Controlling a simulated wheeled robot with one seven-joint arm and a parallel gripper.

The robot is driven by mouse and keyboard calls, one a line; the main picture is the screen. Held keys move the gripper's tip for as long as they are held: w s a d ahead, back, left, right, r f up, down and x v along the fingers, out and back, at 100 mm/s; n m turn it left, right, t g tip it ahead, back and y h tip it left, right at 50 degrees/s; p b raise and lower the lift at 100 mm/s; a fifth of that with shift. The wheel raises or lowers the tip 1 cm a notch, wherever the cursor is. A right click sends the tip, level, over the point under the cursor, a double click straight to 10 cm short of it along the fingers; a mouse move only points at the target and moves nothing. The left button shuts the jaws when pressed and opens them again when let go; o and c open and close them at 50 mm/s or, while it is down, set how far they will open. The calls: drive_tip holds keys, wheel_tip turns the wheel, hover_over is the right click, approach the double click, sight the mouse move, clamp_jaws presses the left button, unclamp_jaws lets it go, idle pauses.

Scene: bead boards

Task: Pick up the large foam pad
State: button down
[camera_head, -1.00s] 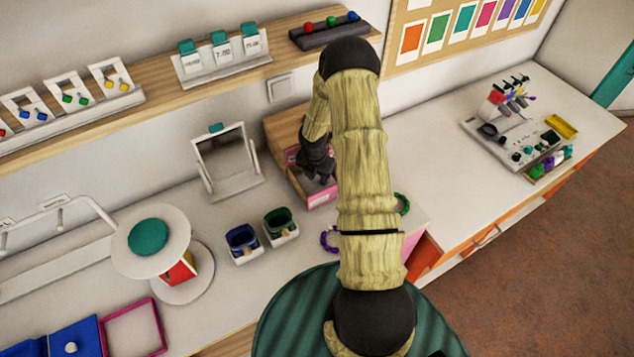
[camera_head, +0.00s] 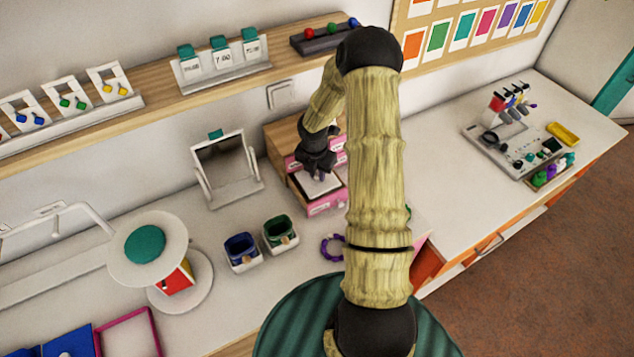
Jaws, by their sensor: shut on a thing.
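A pale, flat, squarish pad (camera_head: 312,187), which looks like the large foam pad, is at the open pink-fronted drawer of the small wooden drawer box (camera_head: 281,140). My dark gripper (camera_head: 319,176) is above the drawer, fingers pointing down, and is shut on the pad. The pad lies level just below the fingertips. Whether it is clear of the drawer's bottom is hard to tell. The fingers' grip is small in view, and my arm hides the right side of the drawer box.
A tilted mirror stand (camera_head: 228,168) is left of the drawer box. A blue bin (camera_head: 241,252) and a green bin (camera_head: 280,234) stand in front. A purple ring (camera_head: 332,248) lies near my arm. The counter's right part has clear room before a tool tray (camera_head: 512,146).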

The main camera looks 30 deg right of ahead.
drive_tip(key=shift+s+r+b, duration=0.25)
drive_tip(key=shift+r+b, duration=0.05)
drive_tip(key=shift+r, duration=0.4)
drive_tip(key=s+b, duration=0.6)
drive_tip(key=s, duration=1.1)
drive_tip(key=shift+s+d, duration=0.25)
drive_tip(key=shift+d, duration=0.05)
